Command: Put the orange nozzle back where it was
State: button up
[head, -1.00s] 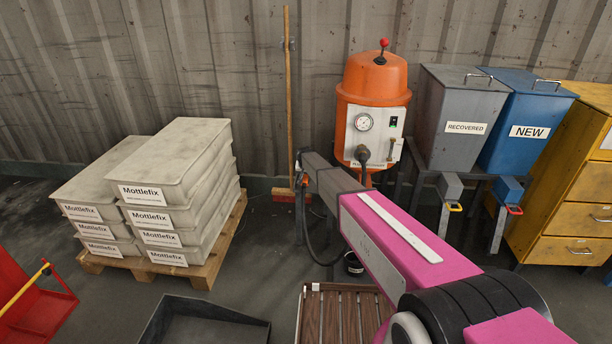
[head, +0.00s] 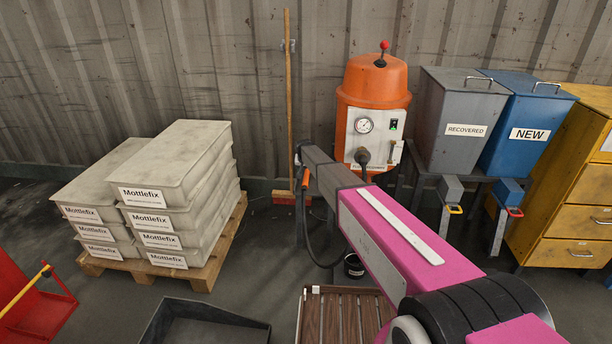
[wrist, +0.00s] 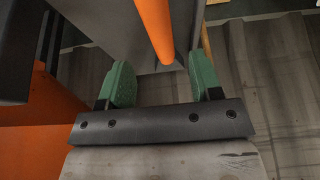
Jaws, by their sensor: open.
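The orange nozzle (head: 305,174) shows as a short, near-upright orange piece just left of the end of my arm in the head view. A dark hose hangs below it. In the wrist view an orange rod (wrist: 156,32), which looks like the nozzle, reaches in from the top, its lower end between my green fingertips. My gripper (wrist: 162,75) is open, with a gap on both sides of the rod; I see no contact. In the head view my own arm hides the gripper. The orange machine (head: 374,85) with a gauge stands behind.
A grey RECOVERED bin (head: 452,130) and a blue NEW bin (head: 527,130) stand right of the machine. Mottlefix boxes (head: 150,196) stack on a pallet at left. A broom (head: 288,100) leans on the wall. A slatted wooden piece (head: 340,315) and a dark tray (head: 205,325) are in front.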

jog(key=v, duration=0.5)
dwell(1.2)
